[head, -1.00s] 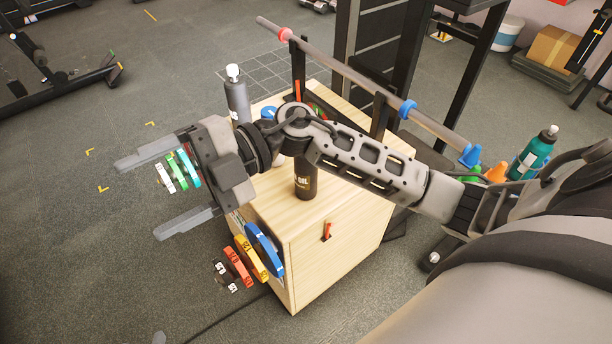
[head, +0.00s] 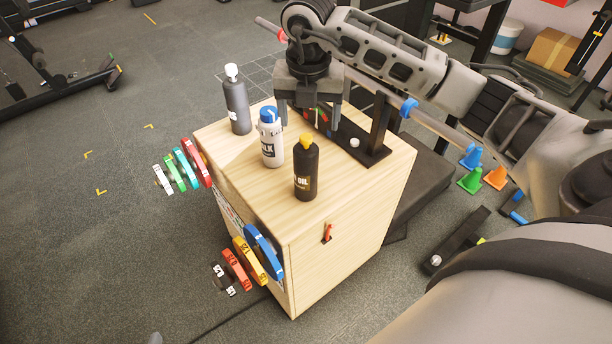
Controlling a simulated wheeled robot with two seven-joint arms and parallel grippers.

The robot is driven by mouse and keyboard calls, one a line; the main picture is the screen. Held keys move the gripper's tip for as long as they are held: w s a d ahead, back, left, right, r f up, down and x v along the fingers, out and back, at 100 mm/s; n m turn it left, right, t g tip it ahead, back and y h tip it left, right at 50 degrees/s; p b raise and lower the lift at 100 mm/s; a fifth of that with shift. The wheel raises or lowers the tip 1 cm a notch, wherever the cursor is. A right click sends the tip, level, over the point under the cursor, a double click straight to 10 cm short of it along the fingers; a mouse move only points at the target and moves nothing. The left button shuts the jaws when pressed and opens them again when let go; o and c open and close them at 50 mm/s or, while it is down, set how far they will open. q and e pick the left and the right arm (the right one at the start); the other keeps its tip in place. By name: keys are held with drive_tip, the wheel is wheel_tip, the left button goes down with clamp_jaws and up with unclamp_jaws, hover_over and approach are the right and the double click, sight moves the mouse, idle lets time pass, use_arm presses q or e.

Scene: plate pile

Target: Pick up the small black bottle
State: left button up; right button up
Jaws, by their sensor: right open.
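The small black bottle (head: 306,174) with a yellow cap and "OIL" lettering stands upright near the front edge of the wooden box top. My right gripper (head: 308,116) hangs behind it in the head view, fingers pointing down over the back part of the box. It is open with no object held, and apart from the black bottle. My left gripper is not in view.
A white bottle with a blue cap (head: 270,140) stands just left of the black bottle, and a tall grey bottle (head: 237,102) stands at the back left. The wooden box (head: 350,220) carries a dark bar stand (head: 370,150) at right. Colored weight plates (head: 185,166) hang off its left side.

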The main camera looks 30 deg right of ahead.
sight(306, 137)
drive_tip(key=f, duration=0.3)
drive_tip(key=w+f, duration=0.1)
drive_tip(key=f, duration=0.3)
drive_tip(key=shift+w+d+f, duration=0.15)
drive_tip(key=shift+w+f, duration=0.05)
drive_tip(key=shift+c, duration=0.4)
drive_tip(key=shift+r, duration=0.1)
clamp_jaws()
drive_tip(key=shift+r, duration=0.1)
